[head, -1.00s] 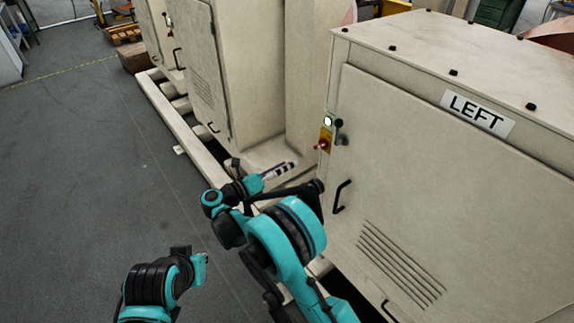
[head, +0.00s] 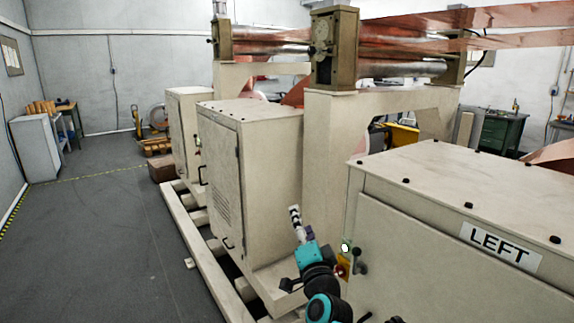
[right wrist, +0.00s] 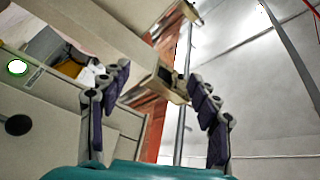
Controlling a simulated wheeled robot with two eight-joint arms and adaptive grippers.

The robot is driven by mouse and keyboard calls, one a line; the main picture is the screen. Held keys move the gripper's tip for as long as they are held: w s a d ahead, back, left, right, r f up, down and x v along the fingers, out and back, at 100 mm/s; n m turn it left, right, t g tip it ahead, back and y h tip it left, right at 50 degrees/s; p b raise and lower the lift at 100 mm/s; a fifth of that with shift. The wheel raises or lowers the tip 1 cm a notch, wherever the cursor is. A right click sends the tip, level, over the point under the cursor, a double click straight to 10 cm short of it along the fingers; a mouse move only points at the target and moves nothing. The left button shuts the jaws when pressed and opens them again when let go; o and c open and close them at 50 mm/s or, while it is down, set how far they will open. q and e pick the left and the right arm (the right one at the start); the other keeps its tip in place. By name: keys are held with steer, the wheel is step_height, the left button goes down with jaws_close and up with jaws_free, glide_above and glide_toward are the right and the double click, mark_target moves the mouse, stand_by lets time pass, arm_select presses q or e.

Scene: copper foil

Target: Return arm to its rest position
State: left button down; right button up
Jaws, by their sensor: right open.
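My right arm, teal and black, rises from the bottom of the head view in front of the LEFT cabinet (head: 450,265). Its right gripper (head: 296,216) points up, left of the cabinet's control corner. In the right wrist view, the right gripper (right wrist: 158,80) has its two dark jointed fingers spread wide, with nothing between them. My left gripper is not in view.
The cabinet corner carries a lit round button (head: 345,247), a red-and-yellow switch (head: 342,268) and a black handle (head: 360,256), close to my right arm. A second cabinet (head: 225,170) stands behind. Open grey floor (head: 110,240) lies to the left.

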steer(key=s+d+f+n+g+h, duration=0.1)
steer(key=s+d+f+n+g, duration=0.2)
steer(key=s+f, duration=0.5)
steer(key=s+d+f+n+g+h, duration=0.1)
steer(key=s+d+f+n+g, duration=0.3)
steer(key=s+f, duration=0.4)
steer(key=s+d+f+n+g, duration=0.3)
steer(key=s+d+f+g, duration=0.2)
steer(key=s, duration=0.8)
step_height(320, 180, down, 4)
steer(key=shift+d+r+n+h, duration=0.15)
steer(key=shift+d+n+h, duration=0.2)
steer(key=shift+d, duration=0.6)
